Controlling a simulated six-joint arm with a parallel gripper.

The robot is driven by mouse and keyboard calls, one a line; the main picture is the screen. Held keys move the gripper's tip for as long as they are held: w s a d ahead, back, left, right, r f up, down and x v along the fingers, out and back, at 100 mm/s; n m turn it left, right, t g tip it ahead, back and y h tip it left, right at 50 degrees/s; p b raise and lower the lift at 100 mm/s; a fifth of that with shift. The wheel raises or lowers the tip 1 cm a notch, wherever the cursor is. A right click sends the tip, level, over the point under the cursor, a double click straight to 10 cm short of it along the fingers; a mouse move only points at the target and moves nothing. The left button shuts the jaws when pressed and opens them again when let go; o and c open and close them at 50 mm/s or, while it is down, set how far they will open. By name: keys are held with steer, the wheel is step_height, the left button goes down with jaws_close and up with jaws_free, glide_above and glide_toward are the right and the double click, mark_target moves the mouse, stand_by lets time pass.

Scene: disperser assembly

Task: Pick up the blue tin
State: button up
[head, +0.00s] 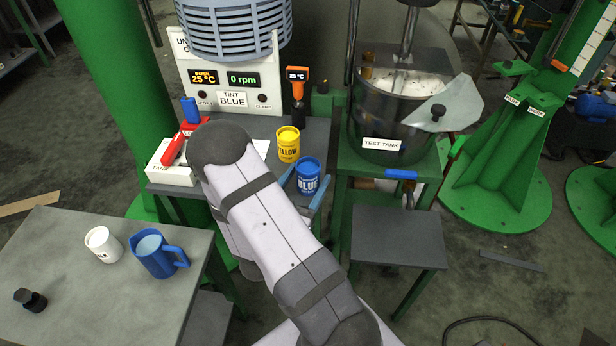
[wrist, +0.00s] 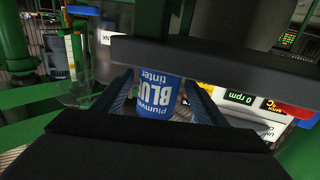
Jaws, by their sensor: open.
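The blue tin (head: 308,178) stands upright on the grey bench, just in front of and to the right of the yellow tin (head: 288,146). In the wrist view the blue tin (wrist: 157,97) appears upside down, with its white lettering facing me. My gripper (wrist: 160,82) is open, with one finger on each side of the blue tin. A gap shows on the right side; whether the left finger touches the tin I cannot tell. In the head view my arm hides part of the gripper.
The test tank (head: 385,125) stands to the right of the tins. The control panel (head: 222,98) and an orange handheld meter (head: 298,76) are behind. A blue jug (head: 158,255) and a white cup (head: 103,244) stand on the left table.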

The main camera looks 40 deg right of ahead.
mark_target(312, 170)
steer(key=x, duration=0.1)
steer(key=p+x, duration=0.1)
steer(key=x, duration=0.1)
steer(key=shift+d+r, duration=0.15)
steer(key=shift+r, duration=0.05)
steer(key=shift+w+d+f+p, duration=0.1)
steer(key=shift+w+d+p, duration=0.25)
steer(key=shift+d, duration=0.25)
steer(key=c, duration=1.3)
